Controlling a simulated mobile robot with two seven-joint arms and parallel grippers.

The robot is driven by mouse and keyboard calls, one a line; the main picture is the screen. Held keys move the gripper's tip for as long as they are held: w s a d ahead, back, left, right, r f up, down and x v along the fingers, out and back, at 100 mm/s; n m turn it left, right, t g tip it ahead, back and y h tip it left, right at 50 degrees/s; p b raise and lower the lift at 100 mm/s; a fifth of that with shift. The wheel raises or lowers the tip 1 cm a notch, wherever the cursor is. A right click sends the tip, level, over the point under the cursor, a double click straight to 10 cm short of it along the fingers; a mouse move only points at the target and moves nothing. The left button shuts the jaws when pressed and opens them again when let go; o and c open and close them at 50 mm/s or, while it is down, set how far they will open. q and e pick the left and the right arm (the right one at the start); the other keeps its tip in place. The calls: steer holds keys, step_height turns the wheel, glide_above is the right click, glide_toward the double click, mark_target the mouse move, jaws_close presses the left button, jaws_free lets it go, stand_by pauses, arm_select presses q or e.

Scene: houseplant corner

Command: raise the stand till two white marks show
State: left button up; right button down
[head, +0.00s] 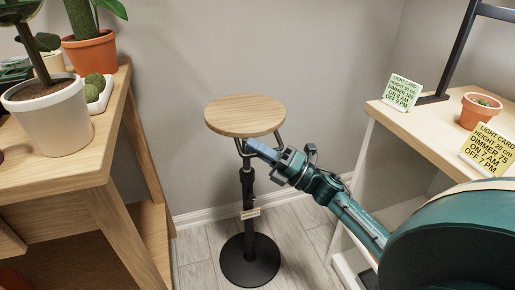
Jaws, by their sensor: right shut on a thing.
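The stand has a round wooden top (245,115), a dark column (248,190) and a round black base (250,262) on the floor. It stands upright in the middle of the head view. A small pale tag or collar (250,213) sits low on the column; I cannot read it. I cannot make out white marks on the column. My right gripper (262,151) reaches in from the right and is shut on the stand just under its top, at the supports. The gripper hides part of these supports. My left gripper is not in view.
A wooden plant table (65,150) with potted plants stands at the left. At the right, a pale-topped shelf (425,118) holds two light cards (402,93) (489,150) and a small terracotta pot (480,110). Bare floor (200,262) lies around the stand's base, with a wall behind.

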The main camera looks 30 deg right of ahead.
steer(key=shift+f, duration=0.1)
step_height(320, 180, down, 4)
steer(key=b, duration=0.2)
steer(key=shift+r+b, duration=0.25)
steer(key=shift+b, duration=0.15)
steer(key=c, duration=1.5)
jaws_free()
arm_select(q)
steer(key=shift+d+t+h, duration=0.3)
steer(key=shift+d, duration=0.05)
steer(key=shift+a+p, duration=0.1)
steer(key=shift+p, duration=0.4)
arm_select(e)
steer(key=v, duration=1.3)
steer(key=shift+d, duration=0.1)
